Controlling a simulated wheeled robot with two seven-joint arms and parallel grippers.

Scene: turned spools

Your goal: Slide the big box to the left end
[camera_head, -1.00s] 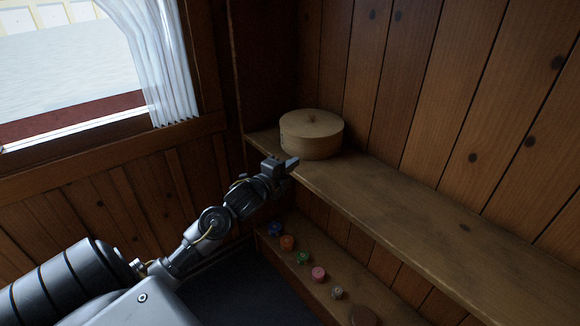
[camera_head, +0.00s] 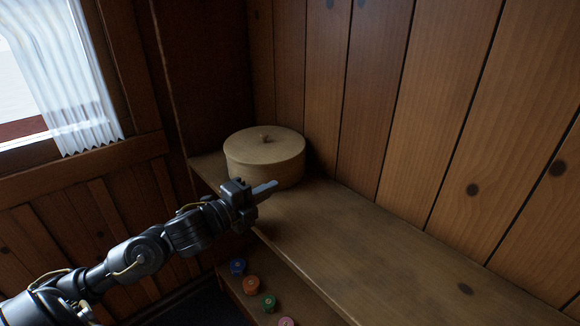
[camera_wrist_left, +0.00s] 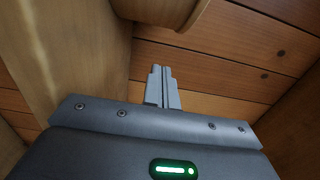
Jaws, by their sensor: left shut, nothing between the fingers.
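The big box (camera_head: 265,158) is a round, pale wooden box with a knobbed lid. It stands upright at the left end of the upper shelf (camera_head: 370,245), against the plank wall. My left gripper (camera_head: 268,188) is shut and empty, just in front of the box's lower right side at the shelf's front edge. I cannot tell whether it touches the box. In the left wrist view the shut fingers (camera_wrist_left: 162,88) point toward the planks, and part of the box (camera_wrist_left: 160,10) shows at the top. My right gripper is not in view.
Several coloured spools, among them a blue one (camera_head: 237,267), an orange one (camera_head: 251,285) and a green one (camera_head: 268,303), stand on the lower shelf. The upper shelf is clear to the right of the box. A window with a white curtain (camera_head: 70,90) is at the left.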

